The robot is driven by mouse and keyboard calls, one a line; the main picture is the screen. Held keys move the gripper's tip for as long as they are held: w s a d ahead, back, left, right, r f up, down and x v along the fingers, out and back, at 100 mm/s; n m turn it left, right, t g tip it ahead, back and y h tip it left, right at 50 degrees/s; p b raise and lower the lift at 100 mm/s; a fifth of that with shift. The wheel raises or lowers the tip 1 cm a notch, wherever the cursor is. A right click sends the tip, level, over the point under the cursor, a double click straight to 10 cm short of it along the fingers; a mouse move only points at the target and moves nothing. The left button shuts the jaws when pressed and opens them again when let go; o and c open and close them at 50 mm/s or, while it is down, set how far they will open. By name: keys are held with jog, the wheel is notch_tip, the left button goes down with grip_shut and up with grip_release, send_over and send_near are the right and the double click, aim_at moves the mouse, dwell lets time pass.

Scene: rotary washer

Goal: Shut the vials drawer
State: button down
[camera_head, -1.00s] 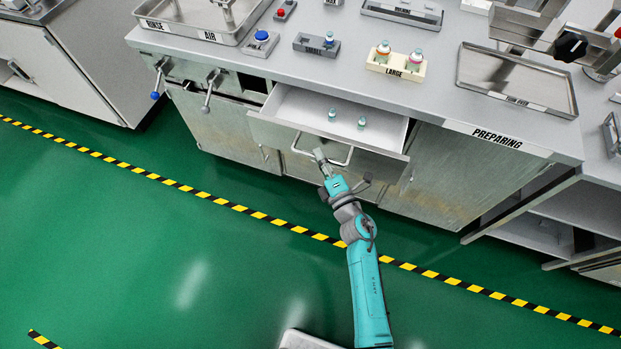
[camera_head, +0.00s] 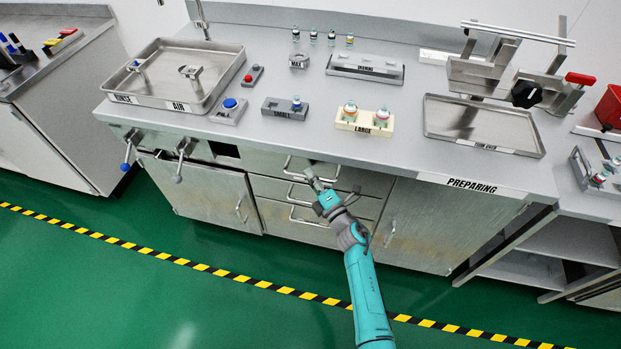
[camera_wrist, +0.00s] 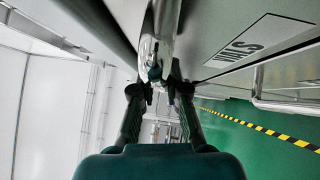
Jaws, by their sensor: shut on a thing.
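The vials drawer (camera_head: 263,163) is the top drawer under the counter. Its front now sits in line with the cabinet, and its inside is hidden. Its label, VIALS, shows on the drawer front in the wrist view (camera_wrist: 258,42). My gripper (camera_head: 313,177) is at the drawer's metal bar handle (camera_head: 298,168). In the wrist view, the two dark fingers of my gripper (camera_wrist: 160,88) are shut on the handle (camera_wrist: 157,45), one on each side of it.
More drawers (camera_head: 285,213) with bar handles lie below. A cabinet door (camera_head: 212,200) is at left and another (camera_head: 425,225) at right. Counter trays and racks stand above. The green floor (camera_head: 130,290) in front is clear.

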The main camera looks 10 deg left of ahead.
jog(key=shift+w+d, duration=0.1)
jog(key=shift+w, duration=0.15)
jog(key=c, duration=1.2)
grip_release()
jog(key=shift+w, duration=0.1)
jog(key=v, duration=1.2)
